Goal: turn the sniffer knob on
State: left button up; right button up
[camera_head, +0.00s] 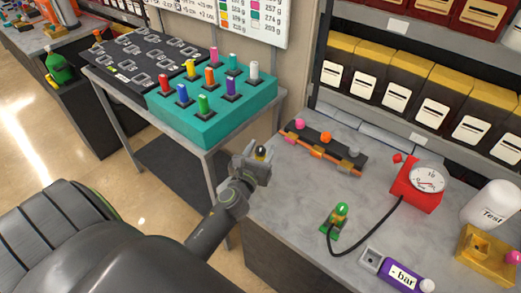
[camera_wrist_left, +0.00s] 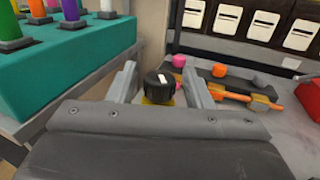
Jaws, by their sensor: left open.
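A black knob with a white mark (camera_wrist_left: 159,87) sits on a small yellow base, and I take it for the sniffer knob. In the head view the knob (camera_head: 261,152) shows small at the left edge of the grey bench. My left gripper (camera_head: 254,166) is open there, with the knob showing between its fingers. In the left wrist view the two fingers of the gripper (camera_wrist_left: 161,84) stand on either side of the knob, with a gap visible. Whether either finger touches it, I cannot tell. The knob's lower part is hidden by the gripper. My right gripper is not in view.
Beyond the gripper is a strip with pink, orange and grey knobs (camera_head: 324,147). A red gauge (camera_head: 417,186) is cabled to a green fitting (camera_head: 337,219). A teal block (camera_head: 214,118) with coloured pegs stands left.

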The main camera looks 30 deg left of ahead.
pick_arm(q)
jog(key=c, duration=1)
jog(key=shift+f+y, duration=0.1)
jog(key=shift+y, duration=0.2)
jog(key=shift+d+n+g+y+b, duration=0.1)
jog(key=shift+n+g+y+b, duration=0.75)
jog(key=shift+n+y, duration=0.6)
jog(key=n+g+y+b, duration=0.1)
jog(key=n+g+y, duration=0.1)
jog(key=y, duration=0.2)
jog(key=shift+b, duration=0.35)
jog(key=n+g+y+b, duration=0.1)
jog(key=n+g+y, duration=0.2)
jog(key=n+g, duration=0.1)
jog(key=shift+w+y, duration=0.1)
jog(key=shift+y, duration=0.15)
jog(key=shift+n+g+y+b, duration=0.3)
jog(key=shift+n+g+y, duration=0.75)
jog(key=shift+g, duration=0.7)
